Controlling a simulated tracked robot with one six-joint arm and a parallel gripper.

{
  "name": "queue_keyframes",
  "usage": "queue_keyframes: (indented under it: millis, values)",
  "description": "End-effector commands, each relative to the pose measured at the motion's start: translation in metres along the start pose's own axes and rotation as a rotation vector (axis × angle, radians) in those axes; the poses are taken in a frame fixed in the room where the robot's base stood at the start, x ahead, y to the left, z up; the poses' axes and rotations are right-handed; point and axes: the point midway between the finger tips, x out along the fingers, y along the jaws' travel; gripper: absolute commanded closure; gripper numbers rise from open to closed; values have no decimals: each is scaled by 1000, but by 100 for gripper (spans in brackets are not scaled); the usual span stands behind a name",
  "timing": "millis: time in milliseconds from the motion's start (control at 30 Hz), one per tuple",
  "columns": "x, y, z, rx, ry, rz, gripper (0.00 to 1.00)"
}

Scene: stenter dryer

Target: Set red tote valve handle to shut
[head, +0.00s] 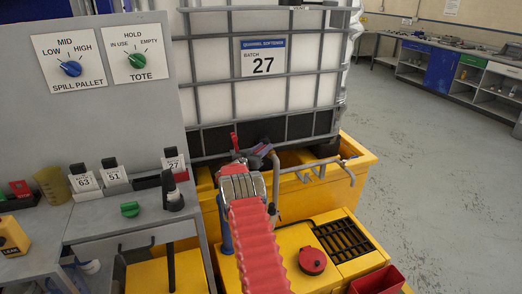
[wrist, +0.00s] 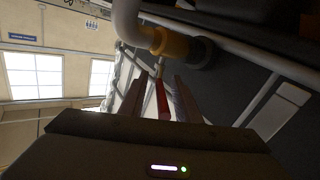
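The tote (head: 262,103) is a white container in a grey cage, labelled batch 27, on the yellow spill pallet (head: 350,165). In the head view a small red piece (head: 234,141), apparently the valve handle, stands nearly upright low on its front. In the wrist view the red handle (wrist: 162,100) points from the valve's orange collar (wrist: 168,42) towards me. My gripper (wrist: 161,84) is open, with one finger on each side of the handle and visible gaps. In the head view my arm hides much of the valve, and my fingertips are not clear.
A grey panel with a blue spill pallet knob (head: 71,68) and a green tote knob (head: 138,61) stands left. A workbench (head: 130,222) with number cards is below it. Grey pipes (head: 318,169) run right of my arm. The floor on the right is clear.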

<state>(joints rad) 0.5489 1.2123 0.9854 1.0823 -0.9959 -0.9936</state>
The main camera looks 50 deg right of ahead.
Motion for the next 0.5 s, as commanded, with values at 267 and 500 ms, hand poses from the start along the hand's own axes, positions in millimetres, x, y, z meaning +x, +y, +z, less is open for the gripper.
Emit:
queue_keyframes:
  millis: [267, 500]
  values:
    - [-9, 0, 0, -1, 0, 2, 70]
    - [-35, -2, 0, -1, 0, -1, 70]
